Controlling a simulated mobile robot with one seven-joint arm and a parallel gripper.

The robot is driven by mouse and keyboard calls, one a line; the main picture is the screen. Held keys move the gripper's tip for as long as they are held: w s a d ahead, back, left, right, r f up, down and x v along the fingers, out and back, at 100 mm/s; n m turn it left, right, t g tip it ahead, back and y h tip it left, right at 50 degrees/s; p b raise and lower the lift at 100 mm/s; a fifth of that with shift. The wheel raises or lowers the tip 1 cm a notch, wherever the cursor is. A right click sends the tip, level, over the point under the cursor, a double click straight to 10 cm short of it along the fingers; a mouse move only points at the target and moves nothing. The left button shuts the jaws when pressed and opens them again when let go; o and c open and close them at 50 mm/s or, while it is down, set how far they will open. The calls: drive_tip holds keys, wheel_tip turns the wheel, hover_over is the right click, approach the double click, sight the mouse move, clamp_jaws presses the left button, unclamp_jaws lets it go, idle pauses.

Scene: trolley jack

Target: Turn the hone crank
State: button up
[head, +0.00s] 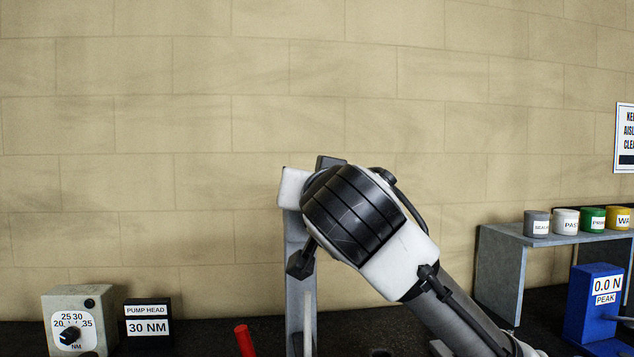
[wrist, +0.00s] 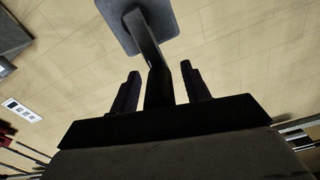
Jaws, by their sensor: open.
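In the wrist view, my gripper (wrist: 160,69) is open, with its two dark fingers apart. A dark bar (wrist: 149,45), which looks like part of the hone crank, runs between the fingers in the picture. Its upper end meets a grey plate (wrist: 112,18). I see a gap on each side of the bar; I cannot tell how deep it sits between the fingers. In the head view, my arm covers most of the place where it works. A grey upright post (head: 294,240) with a pale block (head: 293,188) on top stands behind my arm. My gripper's fingers are not clear there.
At left stand a dial box (head: 86,305) and a PUMP HEAD 30 NM display (head: 148,325). A red rod (head: 243,338) rises near the post. At right are a grey shelf (head: 500,272) with several paint pots and a blue gauge (head: 597,300). A block wall (head: 180,130) is behind.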

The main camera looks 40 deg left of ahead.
drive_tip(key=shift+c, duration=0.2)
clamp_jaws()
idle(0.3)
